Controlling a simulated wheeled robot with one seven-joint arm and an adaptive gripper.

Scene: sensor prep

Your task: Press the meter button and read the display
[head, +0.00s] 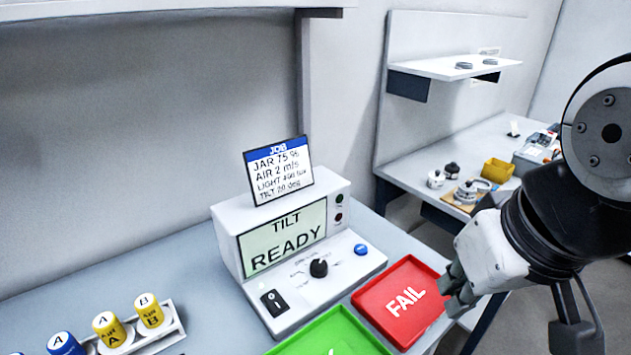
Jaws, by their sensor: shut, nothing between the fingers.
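The meter (225,229) is a white box on the bench in the middle of the head view. Its display (285,239) reads "TILT READY". A round blue button (361,249) sits at the right of its sloped front panel. A black knob (319,268) is near the panel's middle, and a black rocker switch (273,302) is at its left. My gripper (452,299) is shut and empty. In the picture it lies to the right of and below the blue button, over the right edge of the red tray, apart from the button.
A job card (279,170) stands on the meter. The red FAIL tray (371,296) and a green tray (335,318) lie in front. A rack (178,325) holds blue and yellow capped cylinders at left. A second bench (410,165) with jars and a yellow bin (498,170) stands behind.

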